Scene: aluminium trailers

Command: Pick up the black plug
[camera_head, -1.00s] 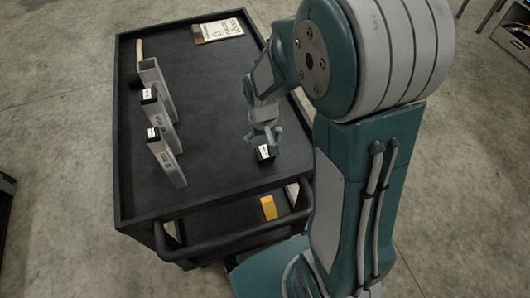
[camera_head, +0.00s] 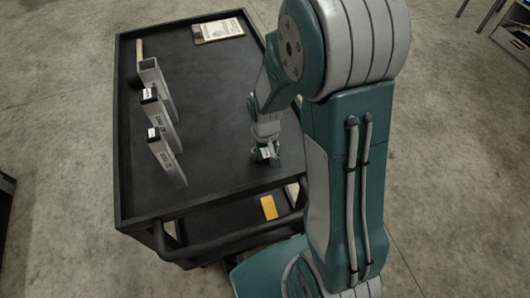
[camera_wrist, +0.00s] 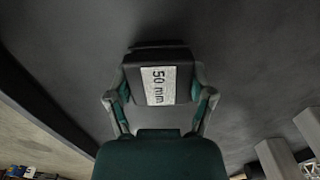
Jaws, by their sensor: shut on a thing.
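The black plug (camera_wrist: 182,80) has a white label reading "50 mm" and sits between the two fingers of my gripper (camera_wrist: 160,90) in the wrist view. The fingers press on its left and right sides. In the head view, my gripper (camera_head: 266,156) is low over the right part of the black cart top (camera_head: 215,130), with the plug's white label showing at its tip. I cannot tell whether the plug touches the cart top.
Three grey aluminium profiles (camera_head: 169,163) stand in a row on the left of the cart, two with black labelled caps (camera_head: 150,95). A clipboard (camera_head: 218,30) lies at the far edge. A yellow item (camera_head: 269,207) is on the lower shelf. The cart's middle is clear.

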